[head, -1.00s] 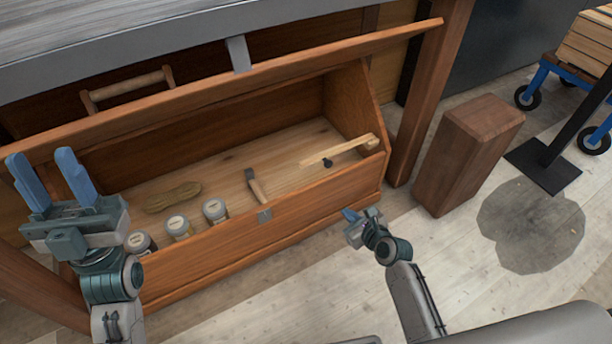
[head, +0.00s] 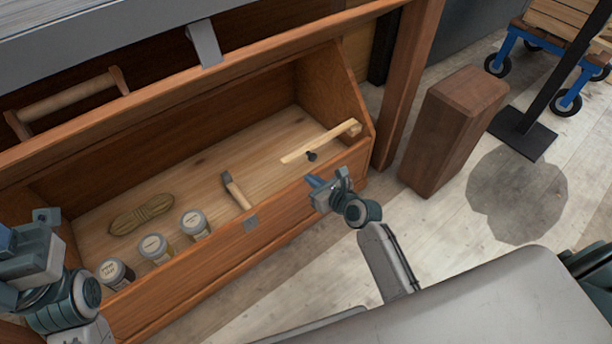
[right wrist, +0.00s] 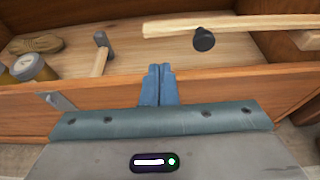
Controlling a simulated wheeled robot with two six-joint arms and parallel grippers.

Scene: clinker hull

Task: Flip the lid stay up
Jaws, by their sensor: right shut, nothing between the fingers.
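The lid stay, a pale wooden bar (head: 325,142), lies low and nearly level at the right end of the open wooden chest (head: 215,275). Its right end is by the end wall. A black knob (head: 311,156) sits beside it. Bar (right wrist: 215,24) and knob (right wrist: 204,40) also show in the right wrist view. My right gripper (head: 312,182) is shut and empty at the chest's front wall, apart from the bar. Its closed fingers (right wrist: 158,84) point toward the chest in the wrist view. My left gripper (head: 8,268) is cut off by the left edge; its fingertips are hidden.
The chest holds a hammer (head: 235,191), a rope coil (head: 142,214) and three jars, one (head: 194,223) nearest the hammer. A wooden block (head: 452,130) stands right on the floor.

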